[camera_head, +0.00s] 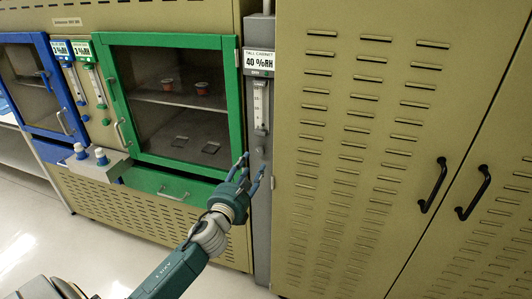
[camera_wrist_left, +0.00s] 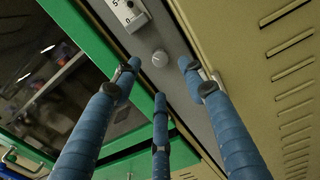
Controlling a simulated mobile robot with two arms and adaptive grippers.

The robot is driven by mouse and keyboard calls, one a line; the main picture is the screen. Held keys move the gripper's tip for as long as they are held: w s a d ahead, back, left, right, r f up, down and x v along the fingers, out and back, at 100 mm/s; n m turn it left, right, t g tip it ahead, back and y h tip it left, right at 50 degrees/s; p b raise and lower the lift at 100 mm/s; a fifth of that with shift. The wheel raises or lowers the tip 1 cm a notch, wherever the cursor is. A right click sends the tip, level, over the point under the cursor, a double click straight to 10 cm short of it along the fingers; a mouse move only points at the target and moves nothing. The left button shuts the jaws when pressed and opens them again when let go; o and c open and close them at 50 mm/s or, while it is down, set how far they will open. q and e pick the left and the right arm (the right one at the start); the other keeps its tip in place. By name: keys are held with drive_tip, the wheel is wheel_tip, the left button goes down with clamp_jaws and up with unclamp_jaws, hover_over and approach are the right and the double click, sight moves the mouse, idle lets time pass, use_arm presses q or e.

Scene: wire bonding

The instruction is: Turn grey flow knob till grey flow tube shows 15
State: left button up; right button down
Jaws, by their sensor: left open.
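The grey flow tube (camera_head: 260,103) is a narrow clear gauge with a scale on the grey column, below the "40 %RH" sign. Its lower end, marked 0 and 5, shows in the left wrist view (camera_wrist_left: 130,14); I cannot read its level. The grey flow knob (camera_wrist_left: 159,58) is a small round knob below the tube; it also shows in the head view (camera_head: 260,151). My left gripper (camera_head: 252,166) is open and empty, just in front of the column. In the left wrist view its fingers (camera_wrist_left: 158,74) are spread around the knob's picture, apparently not touching it. My right gripper is not in view.
A green-framed cabinet (camera_head: 232,95) stands left of the grey column (camera_head: 262,220), and a tall tan cabinet (camera_head: 345,200) with black handles stands right.

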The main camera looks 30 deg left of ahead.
sight(259, 153)
use_arm(q)
drive_tip(key=x, duration=0.9)
drive_tip(key=shift+f+p, duration=0.1)
drive_tip(key=shift+p, duration=0.2)
drive_tip(key=shift+s, duration=0.1)
clamp_jaws()
